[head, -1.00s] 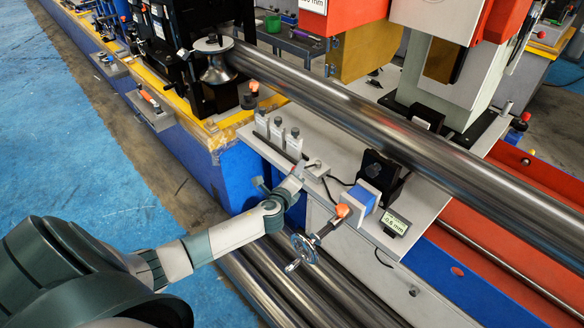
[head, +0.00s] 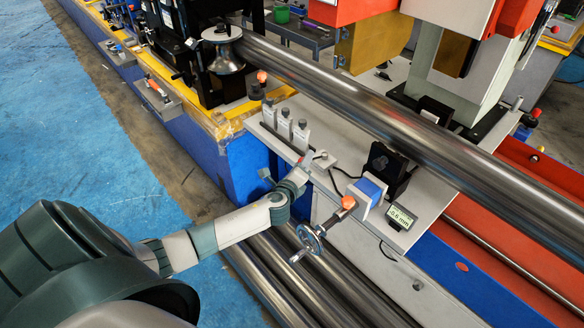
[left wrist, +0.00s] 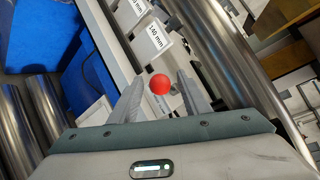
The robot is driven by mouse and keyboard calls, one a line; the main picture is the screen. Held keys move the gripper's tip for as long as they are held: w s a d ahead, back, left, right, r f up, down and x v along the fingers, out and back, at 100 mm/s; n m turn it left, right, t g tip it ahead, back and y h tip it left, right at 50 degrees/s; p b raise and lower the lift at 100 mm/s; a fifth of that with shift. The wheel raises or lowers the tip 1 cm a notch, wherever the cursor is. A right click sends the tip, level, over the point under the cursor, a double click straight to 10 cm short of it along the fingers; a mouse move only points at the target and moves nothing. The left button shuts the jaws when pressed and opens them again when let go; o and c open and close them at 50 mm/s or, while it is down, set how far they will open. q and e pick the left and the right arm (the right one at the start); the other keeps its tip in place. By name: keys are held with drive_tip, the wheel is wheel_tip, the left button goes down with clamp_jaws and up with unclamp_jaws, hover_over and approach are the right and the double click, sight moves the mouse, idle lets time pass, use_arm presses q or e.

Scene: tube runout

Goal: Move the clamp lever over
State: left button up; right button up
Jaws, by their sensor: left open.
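A red ball knob (left wrist: 160,84), which looks like the end of the clamp lever, shows between my two finger tips in the left wrist view. Whether the fingers touch it cannot be told. In the head view my left gripper (head: 305,163) is over the front edge of the grey bench, beside the row of labelled blocks; its fingers are open. The knob is not clear there, and the lever's base is hidden. A separate orange knob (head: 348,202) sits by the blue block (head: 369,189) and the handwheel (head: 310,240), right of my gripper. My right gripper is not in view.
A long steel tube (head: 340,98) crosses above the bench from the roller (head: 223,55). Several labelled grey blocks (head: 284,124) stand behind my gripper. A small display (head: 401,217) stands at the right. More tubes (head: 270,275) lie below the bench edge.

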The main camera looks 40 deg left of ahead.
use_arm(q)
drive_tip(key=b+v, duration=0.2)
drive_tip(key=v, duration=1.5)
drive_tip(key=shift+b, duration=0.35)
drive_tip(key=shift+c, duration=0.6)
